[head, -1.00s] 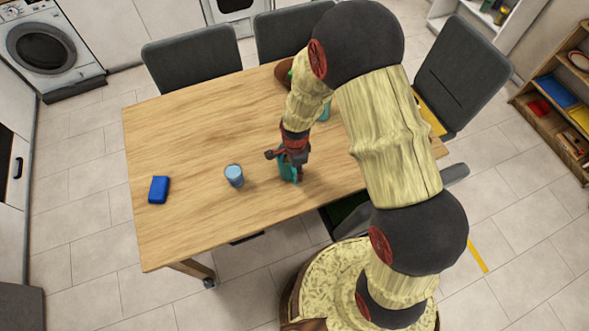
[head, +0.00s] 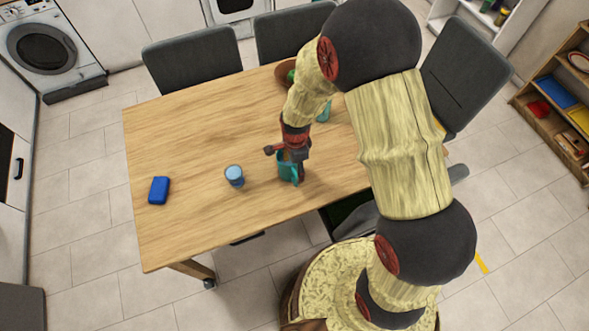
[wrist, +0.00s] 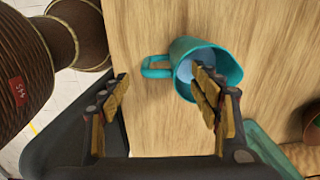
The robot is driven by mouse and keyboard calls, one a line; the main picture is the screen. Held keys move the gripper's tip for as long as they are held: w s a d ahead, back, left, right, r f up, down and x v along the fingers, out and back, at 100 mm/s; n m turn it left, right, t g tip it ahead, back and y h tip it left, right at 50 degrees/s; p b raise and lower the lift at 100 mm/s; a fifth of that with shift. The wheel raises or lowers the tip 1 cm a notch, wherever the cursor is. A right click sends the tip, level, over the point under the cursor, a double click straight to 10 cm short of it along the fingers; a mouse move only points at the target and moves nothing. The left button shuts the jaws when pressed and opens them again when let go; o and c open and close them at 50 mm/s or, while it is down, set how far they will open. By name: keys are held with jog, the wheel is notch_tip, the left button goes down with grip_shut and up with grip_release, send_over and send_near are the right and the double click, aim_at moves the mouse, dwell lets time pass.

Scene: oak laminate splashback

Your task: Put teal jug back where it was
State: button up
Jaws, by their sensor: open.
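The teal jug (head: 285,172) stands on the wooden table near its front right part, partly hidden by my gripper in the head view. In the wrist view the jug (wrist: 233,72) shows its open top with a pale blue inside, and its handle points left. My gripper (head: 288,153) is at the jug's top. In the wrist view my gripper (wrist: 160,95) is open, with one finger over the jug's mouth and the other out to the left beyond the handle. I cannot tell whether either finger touches it.
A light blue cup (head: 234,176) stands left of the jug, and a blue box (head: 159,190) lies farther left. A brown bowl (head: 284,73) and another teal item (head: 324,113) are behind my arm.

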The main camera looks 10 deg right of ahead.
notch_tip(320, 180, up, 19)
jog(key=s+d+n+t, duration=0.1)
jog(key=d+n, duration=0.2)
jog(key=s+d+r+n+t, duration=0.2)
jog(key=s+d+r+n, duration=0.1)
jog(key=s+r+n, duration=0.3)
jog(key=s+d+r+n+t, duration=0.2)
jog(key=s+r+n, duration=0.4)
jog(key=s+r, duration=0.4)
notch_tip(320, 180, up, 4)
jog(key=shift+s+d+f+n+p, duration=0.25)
jog(key=shift+s+d+n+p, duration=0.1)
jog(key=shift+d, duration=0.4)
jog(key=shift+f, duration=0.1)
notch_tip(320, 180, down, 10)
jog(key=b, duration=1)
jog(key=shift+w, duration=0.1)
